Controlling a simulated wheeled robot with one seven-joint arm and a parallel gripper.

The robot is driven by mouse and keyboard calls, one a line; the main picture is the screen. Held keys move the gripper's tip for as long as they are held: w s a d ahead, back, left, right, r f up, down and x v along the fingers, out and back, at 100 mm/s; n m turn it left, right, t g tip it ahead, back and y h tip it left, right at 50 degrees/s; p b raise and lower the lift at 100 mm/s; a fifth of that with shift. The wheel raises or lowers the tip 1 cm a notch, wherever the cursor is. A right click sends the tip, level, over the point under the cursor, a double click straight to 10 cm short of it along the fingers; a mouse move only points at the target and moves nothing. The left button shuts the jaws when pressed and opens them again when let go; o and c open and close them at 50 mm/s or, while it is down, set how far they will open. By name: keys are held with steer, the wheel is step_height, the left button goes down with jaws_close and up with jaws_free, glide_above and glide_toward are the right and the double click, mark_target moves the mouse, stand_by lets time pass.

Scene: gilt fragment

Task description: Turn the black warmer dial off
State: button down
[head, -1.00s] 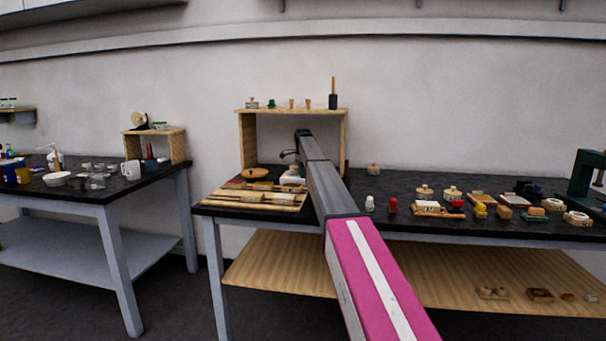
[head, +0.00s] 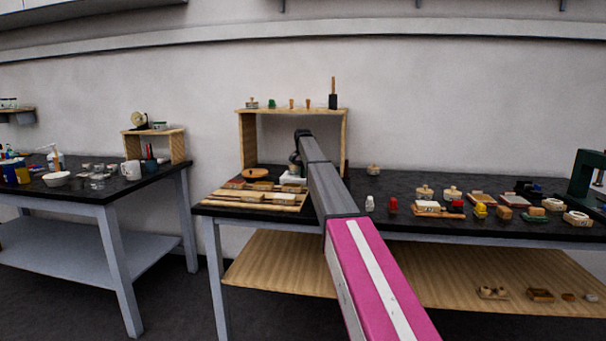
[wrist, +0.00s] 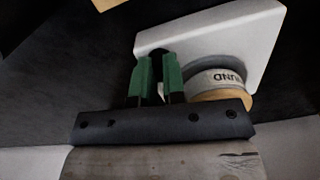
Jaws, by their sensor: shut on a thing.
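The white warmer (head: 293,179) stands on the black bench under the wooden shelf, behind the wooden board. In the wrist view its white box (wrist: 235,28) carries a round pot (wrist: 222,82) with a tan rim and a label partly reading "UND". My gripper (wrist: 158,62) has two green fingers at the side of the warmer beside the pot. They are shut on the black dial (wrist: 158,53), of which only a small dark part shows between them. The dial's marking and setting cannot be read. In the head view my gripper (head: 295,160) is small and dark above the warmer.
The wooden board (head: 258,204) with tools lies at the bench's front left. A brown round lidded dish (head: 255,173) is left of the warmer. The wooden shelf (head: 290,112) stands over it. Several small pots and blocks sit to the right.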

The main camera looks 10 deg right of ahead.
steer(key=shift+n, duration=0.8)
steer(key=c, duration=1.5)
jaws_free()
steer(key=shift+r, duration=0.15)
step_height(320, 180, up, 10)
steer(key=shift+r, duration=0.25)
